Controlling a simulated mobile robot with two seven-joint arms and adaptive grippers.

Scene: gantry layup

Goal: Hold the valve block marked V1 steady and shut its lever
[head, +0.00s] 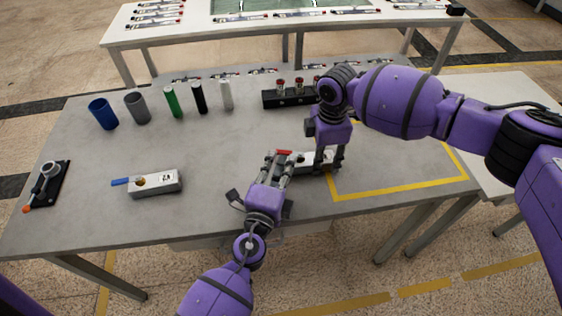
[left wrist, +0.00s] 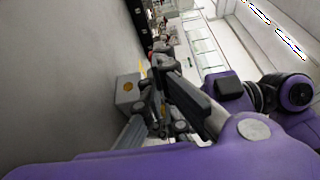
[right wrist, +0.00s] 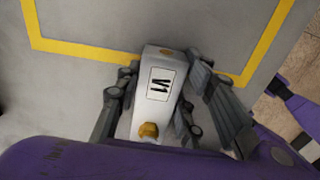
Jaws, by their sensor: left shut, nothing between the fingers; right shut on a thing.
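The white valve block marked V1 (head: 313,159) lies on the grey table at the left edge of a yellow outline. Its V1 label and brass fittings show in the right wrist view (right wrist: 158,84). My right gripper (head: 329,167) is shut on the block, with a finger on each side. A red lever (head: 284,152) shows at the block's left end, by my left fingertips. My left gripper (head: 279,162) is shut and empty there; whether it touches the lever I cannot tell. The block's end also shows in the left wrist view (left wrist: 128,93).
Another white valve block (head: 155,184) with a blue lever lies to the left. A black fixture with an orange-tipped handle (head: 46,187) is at far left. Several cylinders and cups, including a blue cup (head: 103,114), and a black rack (head: 290,98) stand behind. The yellow outline (head: 400,190) encloses clear table.

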